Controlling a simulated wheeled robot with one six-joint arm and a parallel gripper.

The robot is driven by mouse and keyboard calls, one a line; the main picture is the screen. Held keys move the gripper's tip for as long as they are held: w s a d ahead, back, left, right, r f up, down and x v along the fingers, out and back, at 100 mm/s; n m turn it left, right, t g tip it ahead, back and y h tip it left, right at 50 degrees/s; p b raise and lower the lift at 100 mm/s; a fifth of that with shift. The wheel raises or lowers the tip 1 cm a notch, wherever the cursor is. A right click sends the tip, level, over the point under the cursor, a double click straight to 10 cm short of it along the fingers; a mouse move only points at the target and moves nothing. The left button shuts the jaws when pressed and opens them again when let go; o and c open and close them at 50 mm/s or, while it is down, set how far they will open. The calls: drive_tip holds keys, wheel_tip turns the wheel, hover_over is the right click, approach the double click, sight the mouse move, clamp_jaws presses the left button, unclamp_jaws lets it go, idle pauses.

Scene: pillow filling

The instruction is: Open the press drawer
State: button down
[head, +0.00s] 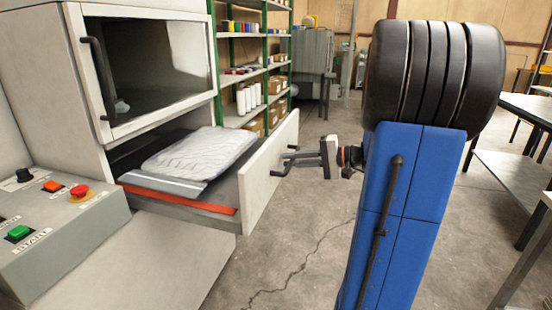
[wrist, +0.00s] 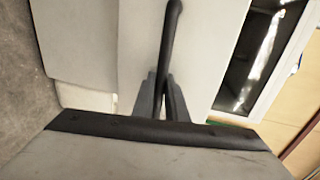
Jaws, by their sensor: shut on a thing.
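The press drawer (head: 264,178) stands pulled out from the white press, below the dark-windowed upper door. A pale folded pillow or fabric piece (head: 200,153) lies inside it, with a red strip along the drawer's side. My gripper (head: 296,162) is at the drawer's front face, at the dark bar handle (head: 285,168). In the wrist view, my gripper's two dark fingers (wrist: 163,98) are shut on the drawer handle (wrist: 172,35), which runs between them. The exact contact is small in the head view.
A control box (head: 60,225) with a red button and a green start button stands at the left front. Shelves (head: 255,70) with spools and boxes stand behind. A table (head: 515,150) is at the right. The floor before the drawer is open.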

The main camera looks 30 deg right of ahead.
drive_tip(key=shift+f+v, duration=0.15)
drive_tip(key=shift+v, duration=0.55)
drive_tip(key=shift+f+v, duration=0.15)
drive_tip(key=shift+v, duration=0.5)
drive_tip(key=c, duration=1.8)
unclamp_jaws()
drive_tip(key=shift+o, duration=0.2)
drive_tip(key=shift+s+d, duration=0.1)
drive_tip(key=v, duration=1.7)
drive_tip(key=shift+s+d, duration=0.1)
drive_tip(key=shift+d, duration=0.05)
